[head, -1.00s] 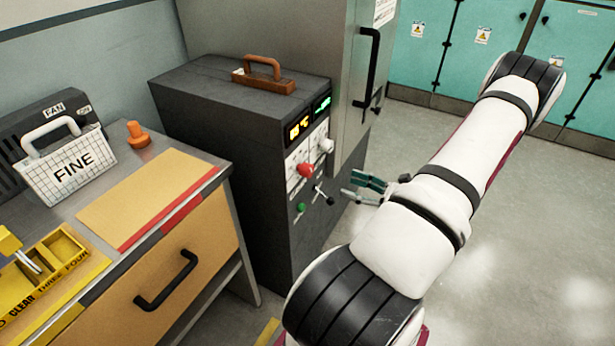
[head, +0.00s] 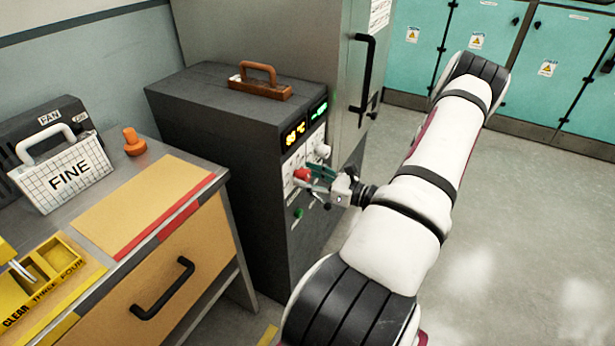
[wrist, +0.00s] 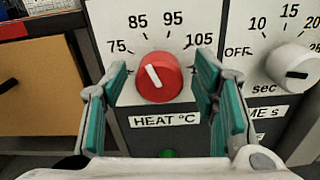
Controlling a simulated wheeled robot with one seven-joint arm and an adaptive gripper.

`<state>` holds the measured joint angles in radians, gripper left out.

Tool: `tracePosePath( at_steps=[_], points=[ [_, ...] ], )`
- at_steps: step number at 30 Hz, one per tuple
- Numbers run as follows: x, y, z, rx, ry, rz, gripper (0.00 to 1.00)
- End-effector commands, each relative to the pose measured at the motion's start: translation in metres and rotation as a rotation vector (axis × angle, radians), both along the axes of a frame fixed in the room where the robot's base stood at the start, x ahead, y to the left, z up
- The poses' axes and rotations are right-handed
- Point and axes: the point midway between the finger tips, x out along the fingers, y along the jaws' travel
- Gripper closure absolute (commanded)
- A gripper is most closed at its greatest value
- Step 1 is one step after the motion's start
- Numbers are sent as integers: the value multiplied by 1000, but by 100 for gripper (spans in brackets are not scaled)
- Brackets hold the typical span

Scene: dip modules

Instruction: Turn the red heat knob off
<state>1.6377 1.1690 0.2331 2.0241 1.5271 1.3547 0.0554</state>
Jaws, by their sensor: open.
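The red heat knob (wrist: 159,77) is on a white dial plate marked 75, 85, 95 and 105, above a "HEAT °C" label (wrist: 165,120). Its white pointer line tilts up and left, between the 75 and 85 marks. In the head view the red knob (head: 302,174) shows on the front of the dark cabinet (head: 235,150). My gripper (wrist: 160,95) is open, with one green-padded finger on each side of the knob. The fingers look apart from the knob in the wrist view. In the head view my gripper (head: 318,178) is at the panel and partly covers it.
A white timer knob (wrist: 293,66) is right of the heat knob, close to the right finger. A green button (wrist: 167,154) is below the label. Left of the cabinet stands a bench with an orange drawer (head: 165,285). The floor at right is clear.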

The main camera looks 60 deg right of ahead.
Motion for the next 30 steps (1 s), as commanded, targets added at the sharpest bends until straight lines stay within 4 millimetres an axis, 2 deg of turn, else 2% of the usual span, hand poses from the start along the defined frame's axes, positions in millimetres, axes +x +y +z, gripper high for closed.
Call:
tracePosePath(
  at_steps=[9,10,16,24,30],
  points=[
    [4,1,0,0,0,1,46],
    [4,0,0,0,0,1,48],
    [3,0,0,0,0,1,94],
    [3,0,0,-12,-1,1,94],
    [4,1,-1,-83,-6,1,94]
  ],
)
